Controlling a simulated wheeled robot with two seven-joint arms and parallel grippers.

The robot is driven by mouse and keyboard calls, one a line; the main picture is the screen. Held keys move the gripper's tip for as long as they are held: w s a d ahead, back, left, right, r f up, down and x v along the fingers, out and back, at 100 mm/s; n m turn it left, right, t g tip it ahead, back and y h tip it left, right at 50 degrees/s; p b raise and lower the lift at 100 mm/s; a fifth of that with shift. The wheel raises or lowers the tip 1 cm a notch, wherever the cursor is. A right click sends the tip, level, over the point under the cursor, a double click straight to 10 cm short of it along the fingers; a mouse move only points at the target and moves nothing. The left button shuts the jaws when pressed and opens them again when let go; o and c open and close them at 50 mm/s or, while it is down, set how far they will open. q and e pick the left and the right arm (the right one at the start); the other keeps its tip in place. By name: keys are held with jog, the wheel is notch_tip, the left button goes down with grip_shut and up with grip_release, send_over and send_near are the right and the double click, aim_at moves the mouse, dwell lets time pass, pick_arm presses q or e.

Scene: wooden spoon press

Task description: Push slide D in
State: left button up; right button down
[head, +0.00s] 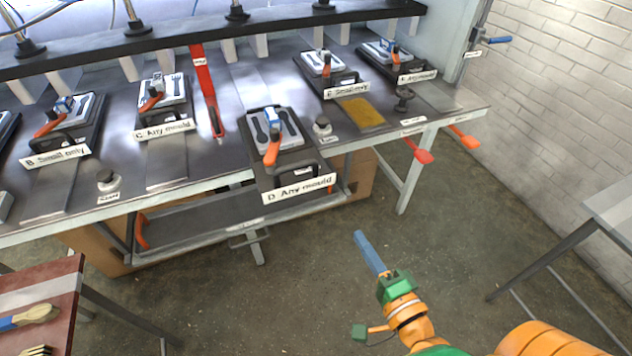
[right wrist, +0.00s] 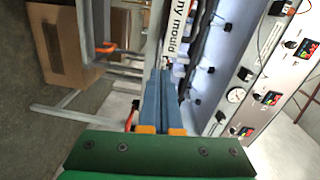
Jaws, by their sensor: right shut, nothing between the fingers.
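Slide D (head: 262,178) is a dark plate with a white label "D Any mould" (head: 298,189) and a black bar handle at its front. It sticks out past the bench's front edge. A grey mould (head: 290,128) with an orange-handled clamp (head: 272,150) sits on it. My right gripper (head: 359,236) is shut and empty, below and to the right of slide D in the head view, apart from it. In the right wrist view its blue fingers (right wrist: 166,75) point towards the label (right wrist: 178,32), which is partly cut off. My left gripper is not in view.
Slides B (head: 58,153), C (head: 163,129), E (head: 345,88) and F (head: 416,76) sit further back on the bench. A red lever (head: 206,90) lies between C and D. Red and orange handles (head: 424,156) jut from the front at right. Open floor lies before the bench.

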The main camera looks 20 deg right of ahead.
jog(key=r+m, duration=0.1)
jog(key=r, duration=0.1)
jog(key=p, duration=0.3)
send_near(331, 177)
jog(key=shift+t, duration=0.3)
jog(key=w, duration=0.5)
jog(key=shift+w+f, duration=0.25)
jog(key=shift+f, duration=0.05)
jog(key=shift+w+a+f, duration=0.1)
jog(key=shift+w, duration=0.6)
